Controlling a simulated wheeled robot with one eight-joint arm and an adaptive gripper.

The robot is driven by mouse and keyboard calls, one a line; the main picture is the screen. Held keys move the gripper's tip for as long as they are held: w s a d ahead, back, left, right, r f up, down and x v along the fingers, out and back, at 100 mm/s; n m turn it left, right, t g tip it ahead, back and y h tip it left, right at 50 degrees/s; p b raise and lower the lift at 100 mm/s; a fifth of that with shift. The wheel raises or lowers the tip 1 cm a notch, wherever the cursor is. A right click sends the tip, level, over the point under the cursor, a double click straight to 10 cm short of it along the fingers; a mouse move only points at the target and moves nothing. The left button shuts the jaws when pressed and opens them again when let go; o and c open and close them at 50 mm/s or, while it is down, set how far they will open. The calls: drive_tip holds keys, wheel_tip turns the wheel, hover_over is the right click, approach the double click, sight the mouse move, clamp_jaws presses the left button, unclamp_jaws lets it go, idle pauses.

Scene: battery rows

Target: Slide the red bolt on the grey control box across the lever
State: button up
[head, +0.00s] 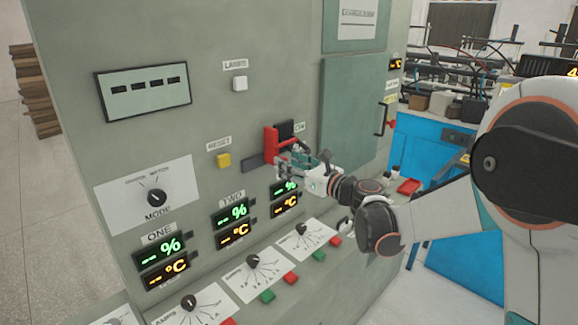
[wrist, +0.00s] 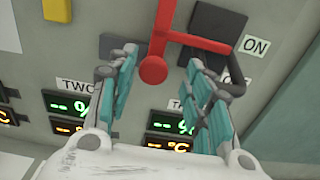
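The grey control box (head: 75,60) fills the left and middle of the head view. On its face is the red bolt (head: 270,145), beside a dark block (head: 286,130). In the wrist view the red bolt (wrist: 205,42) has a bar reaching right across the dark block (wrist: 217,22), and a round red end (wrist: 153,70) facing me. An ON label (wrist: 256,46) is right of the block. My gripper (head: 300,163) is at the bolt. In the wrist view my gripper (wrist: 162,66) is open, its fingers either side of the round end. I cannot tell the lever apart clearly.
A dark grey plate (wrist: 120,46) lies left of the bolt. A yellow button (head: 223,160) and a white button (head: 240,84) are nearby. Displays and a sloped panel with dials (head: 253,262) are below. A green door (head: 350,110) is to the right.

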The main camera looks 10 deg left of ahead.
drive_tip(key=shift+s, duration=0.1)
drive_tip(key=v, duration=1.2)
drive_tip(key=shift+a, duration=0.1)
drive_tip(key=s+d+f+n+g+h, duration=0.1)
drive_tip(key=s+d+f+n+h, duration=0.1)
drive_tip(key=s+d+n+h, duration=0.2)
drive_tip(key=s+d+f+n+g+h, duration=0.1)
drive_tip(key=s+d+f+n+h, duration=0.1)
drive_tip(key=s+d+n+h, duration=0.3)
drive_tip(key=s+d+f+n+g+h, duration=0.1)
drive_tip(key=s+d+f+n+h, duration=0.2)
drive_tip(key=s+d+n, duration=0.7)
drive_tip(key=shift+s+d+n+g+h, duration=0.4)
drive_tip(key=shift+s+n+h, duration=0.7)
drive_tip(key=shift+s+n, duration=3.45)
